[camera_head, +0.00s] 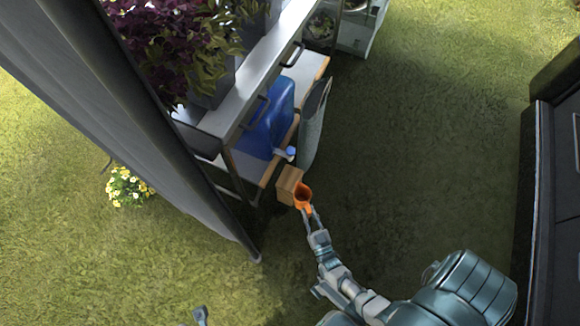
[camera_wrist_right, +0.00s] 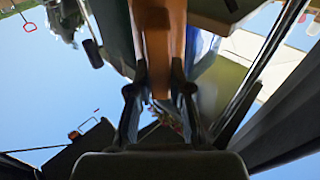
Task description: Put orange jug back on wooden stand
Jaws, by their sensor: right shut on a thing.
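The orange jug (camera_head: 303,191) is at the middle of the head view, its dark opening facing up. My right gripper (camera_head: 309,211) is shut on its near side. In the wrist view, the orange jug (camera_wrist_right: 158,45) runs up from between the two fingers of my right gripper (camera_wrist_right: 160,95). A small wooden stand (camera_head: 287,183), block-shaped, is just left of the jug. The jug overlaps its right edge in the picture; I cannot tell if they touch. A grey tip at the bottom edge looks like my left gripper (camera_head: 201,314); its fingers are not clear.
A metal table (camera_head: 270,68) with potted plants stands behind, with a blue canister (camera_head: 268,125) and a grey-green item (camera_head: 314,122) on its wooden lower shelf. A grey panel (camera_head: 130,120) slants across the left. Open grass (camera_head: 430,130) lies right, up to a dark cabinet (camera_head: 550,200).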

